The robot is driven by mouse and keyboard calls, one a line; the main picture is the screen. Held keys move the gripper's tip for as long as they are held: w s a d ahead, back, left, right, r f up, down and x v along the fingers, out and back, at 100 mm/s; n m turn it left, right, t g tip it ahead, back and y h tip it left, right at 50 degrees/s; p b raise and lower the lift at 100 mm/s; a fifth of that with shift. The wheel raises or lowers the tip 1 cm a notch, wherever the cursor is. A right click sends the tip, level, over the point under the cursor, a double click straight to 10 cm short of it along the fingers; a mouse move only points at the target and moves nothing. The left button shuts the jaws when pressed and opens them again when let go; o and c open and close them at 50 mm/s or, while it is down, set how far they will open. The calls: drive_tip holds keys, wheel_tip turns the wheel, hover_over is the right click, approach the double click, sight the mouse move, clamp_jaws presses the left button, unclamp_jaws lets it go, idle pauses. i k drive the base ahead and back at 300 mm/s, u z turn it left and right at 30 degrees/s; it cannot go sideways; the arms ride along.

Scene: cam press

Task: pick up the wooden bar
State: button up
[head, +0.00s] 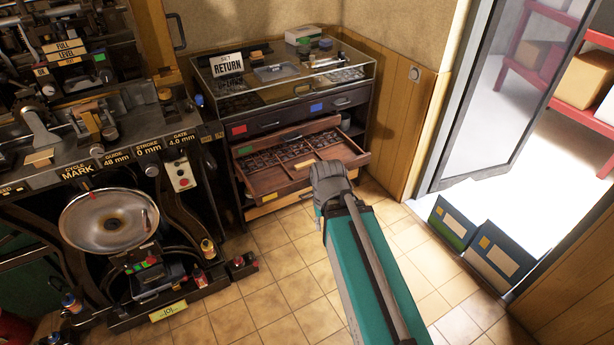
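I cannot make out for certain which thing is the wooden bar. A pale wooden strip (290,202) with a yellow label runs along the cabinet front, below an open drawer; it may be a drawer front. A small light wooden piece (39,157) lies on the machine's top at the far left. My teal arm reaches up from the bottom of the head view, and its grey joint stands in front of the open drawer's right part. My gripper is not visible, so its fingers and anything in them are hidden.
The machine (110,215) with a metal bowl fills the left. Boxes (497,254) stand by the doorway.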

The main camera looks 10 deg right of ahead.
sight(308, 164)
drive_tip(key=k, duration=0.6)
drive_tip(key=z, duration=0.4)
drive_tip(key=i, duration=1.8)
drive_tip(key=z, duration=0.4)
